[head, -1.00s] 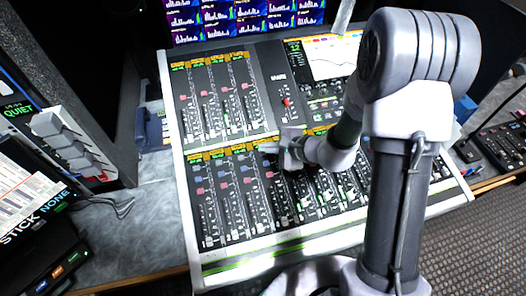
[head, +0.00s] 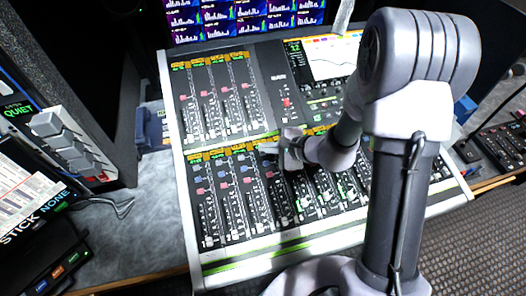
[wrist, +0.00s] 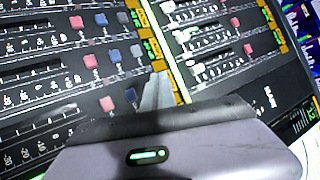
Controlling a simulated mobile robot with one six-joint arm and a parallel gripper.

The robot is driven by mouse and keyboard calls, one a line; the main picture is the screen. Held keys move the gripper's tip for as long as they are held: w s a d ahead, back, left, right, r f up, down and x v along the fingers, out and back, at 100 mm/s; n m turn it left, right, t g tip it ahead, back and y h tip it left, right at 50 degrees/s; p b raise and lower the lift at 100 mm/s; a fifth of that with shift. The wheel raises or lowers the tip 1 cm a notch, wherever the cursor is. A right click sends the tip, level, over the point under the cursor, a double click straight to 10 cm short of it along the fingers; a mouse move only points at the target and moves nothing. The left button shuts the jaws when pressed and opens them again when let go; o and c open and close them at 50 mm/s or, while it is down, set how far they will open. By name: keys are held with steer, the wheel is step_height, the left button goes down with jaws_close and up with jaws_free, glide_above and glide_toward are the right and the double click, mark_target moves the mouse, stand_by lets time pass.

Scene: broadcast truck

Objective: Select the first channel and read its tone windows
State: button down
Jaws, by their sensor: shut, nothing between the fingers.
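The mixing console (head: 200,272) fills the middle of the head view, with an upper and a lower bank of channel strips. The leftmost lower strip (head: 207,215) has blue and red buttons under small orange and green label displays (head: 195,158). My gripper (head: 265,149) is shut and empty, over the top of the lower bank, to the right of that strip.
A block of grey buttons (head: 68,140) and a dark wall stand at the left. Monitors with bar meters (head: 245,17) hang behind the console. A smaller panel (head: 505,140) is at the right. The grey desk at the left front (head: 130,245) is mostly clear.

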steer(key=shift+f, duration=0.15)
steer(key=shift+w+f+b, duration=0.1)
steer(key=shift+f+b, duration=0.15)
steer(key=shift+b, duration=0.5)
steer(key=shift+f+b, duration=0.4)
steer(key=shift+b, duration=0.15)
stand_by(0.3)
stand_by(0.3)
steer(key=shift+r+p, duration=0.35)
steer(key=shift+r, duration=0.45)
steer(key=shift+r, duration=0.1)
steer(key=r+p, duration=0.2)
steer(key=r, duration=0.2)
steer(key=shift+s+d+r+p, duration=0.1)
steer(key=shift+s+r+p, duration=0.3)
